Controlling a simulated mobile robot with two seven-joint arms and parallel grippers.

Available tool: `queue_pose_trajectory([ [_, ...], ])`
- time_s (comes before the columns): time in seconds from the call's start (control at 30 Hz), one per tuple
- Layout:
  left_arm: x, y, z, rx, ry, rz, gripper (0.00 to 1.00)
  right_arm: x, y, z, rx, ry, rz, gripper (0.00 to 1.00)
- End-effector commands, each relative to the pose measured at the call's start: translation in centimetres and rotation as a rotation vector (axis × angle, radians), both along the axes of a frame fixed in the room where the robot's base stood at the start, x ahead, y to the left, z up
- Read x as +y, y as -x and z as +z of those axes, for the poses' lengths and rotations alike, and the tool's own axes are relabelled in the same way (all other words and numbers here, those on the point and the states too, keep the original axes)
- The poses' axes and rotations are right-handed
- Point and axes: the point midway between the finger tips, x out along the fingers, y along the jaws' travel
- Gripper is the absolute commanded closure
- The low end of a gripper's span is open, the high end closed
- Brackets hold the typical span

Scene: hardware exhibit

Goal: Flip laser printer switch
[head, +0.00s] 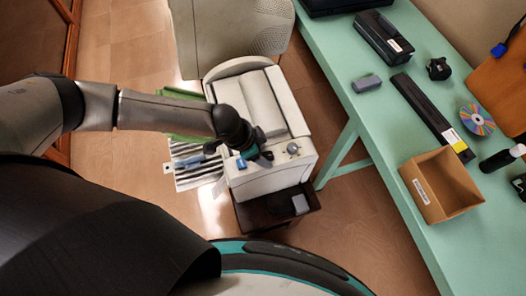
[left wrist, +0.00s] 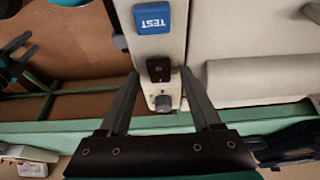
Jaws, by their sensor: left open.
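The laser printer (head: 262,100) is a cream-coloured box standing on a dark low stand beside the green table. Its front edge carries a blue button (head: 241,164) and a grey knob (head: 293,149). In the left wrist view, the blue button (left wrist: 152,16) is marked TEST, and a small black switch (left wrist: 159,69) sits between it and the knob (left wrist: 163,103). My left gripper (head: 262,158) is over this front edge and hides the switch in the head view. In the left wrist view, the left gripper (left wrist: 159,76) is open and empty, its fingers on either side of the switch. Contact cannot be told.
The green table (head: 340,60) runs along the right, holding a black device (head: 383,38), an open cardboard box (head: 440,187) and a disc (head: 477,120). A cream cabinet (head: 235,35) stands behind the printer. Striped paper (head: 190,165) lies left of it. Wooden floor is clear farther left.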

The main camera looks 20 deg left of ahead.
Motion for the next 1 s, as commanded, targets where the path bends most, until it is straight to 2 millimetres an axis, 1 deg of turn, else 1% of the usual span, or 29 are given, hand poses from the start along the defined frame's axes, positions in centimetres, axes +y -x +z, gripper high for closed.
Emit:
queue_pose_trajectory([
  [0.2,-0.04,-0.01,0.02,-0.001,0.001,-0.001,0.35,0.00,-0.02,0.01,0.000,0.000,0.000,0.50],
  [0.77,-0.03,0.02,0.02,0.001,0.001,0.000,0.98,0.00,-0.01,0.01,0.000,0.000,0.000,0.50],
  [0.8,-0.03,0.02,0.02,0.001,0.001,0.000,1.00,0.00,-0.01,0.01,0.000,0.000,0.000,0.50],
  [1.0,-0.02,0.02,0.01,0.001,0.001,0.000,1.00,0.00,0.00,0.01,0.000,0.000,0.000,0.50],
])
